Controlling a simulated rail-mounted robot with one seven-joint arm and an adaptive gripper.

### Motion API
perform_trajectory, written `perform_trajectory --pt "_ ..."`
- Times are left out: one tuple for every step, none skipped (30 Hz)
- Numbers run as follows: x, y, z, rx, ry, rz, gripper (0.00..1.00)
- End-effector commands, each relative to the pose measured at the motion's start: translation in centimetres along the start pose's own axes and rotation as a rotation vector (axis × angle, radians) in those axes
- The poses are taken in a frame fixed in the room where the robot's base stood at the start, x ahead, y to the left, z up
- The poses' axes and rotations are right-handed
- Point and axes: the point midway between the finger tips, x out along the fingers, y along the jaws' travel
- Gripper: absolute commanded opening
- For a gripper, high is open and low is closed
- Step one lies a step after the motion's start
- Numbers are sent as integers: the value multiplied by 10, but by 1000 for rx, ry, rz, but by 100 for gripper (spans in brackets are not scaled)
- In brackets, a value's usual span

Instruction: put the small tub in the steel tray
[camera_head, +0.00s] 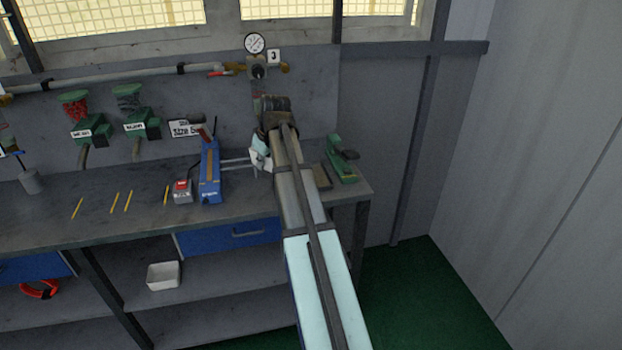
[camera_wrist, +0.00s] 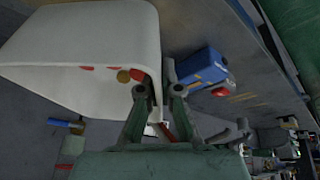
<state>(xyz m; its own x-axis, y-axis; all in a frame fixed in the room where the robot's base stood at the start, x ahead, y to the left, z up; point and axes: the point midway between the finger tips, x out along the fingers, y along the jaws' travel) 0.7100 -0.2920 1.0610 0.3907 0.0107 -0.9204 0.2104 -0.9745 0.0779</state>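The white small tub (camera_wrist: 75,50) fills the upper left of the wrist view, tilted in the picture. Small red and brass-coloured pieces show against it. My gripper (camera_wrist: 158,88) has one finger on each side of the tub's wall and looks shut on it. In the head view a small pale part of the tub (camera_head: 260,159) shows at my gripper, above the bench; my arm hides the rest. I cannot make out the steel tray for certain; a flat brownish piece (camera_head: 321,176) lies on the bench just right of my arm, partly hidden.
A blue block tool (camera_head: 209,172) and a grey box with a red top (camera_head: 183,191) stand left of my gripper. A green tool (camera_head: 341,160) stands at the bench's right end. Yellow pencils (camera_head: 121,202) lie on the left. A white bin (camera_head: 163,275) sits on the lower shelf.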

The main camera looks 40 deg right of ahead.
Motion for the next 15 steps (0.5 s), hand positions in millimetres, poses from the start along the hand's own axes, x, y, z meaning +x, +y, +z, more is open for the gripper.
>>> perform_trajectory --pt "-10 28 -2 -46 6 -19 0" --pt "-15 40 0 -82 9 -34 0" --pt "-22 55 2 -136 13 -56 0" --pt "-27 64 3 -177 17 -74 0" --pt "-31 74 5 -219 20 -92 0" --pt "-37 84 7 -278 25 -116 0" --pt "-42 92 8 -323 30 -135 0" --pt "-46 98 9 -367 33 -153 0" --pt "-51 106 10 -426 39 -178 0" --pt "-55 110 11 -470 42 -195 0" --pt "-58 114 12 -511 46 -212 0" --pt "-63 119 13 -564 51 -234 0" --pt "-66 122 13 -601 53 -249 0" --pt "-68 124 14 -636 56 -263 0" --pt "-72 127 14 -676 59 -280 0"
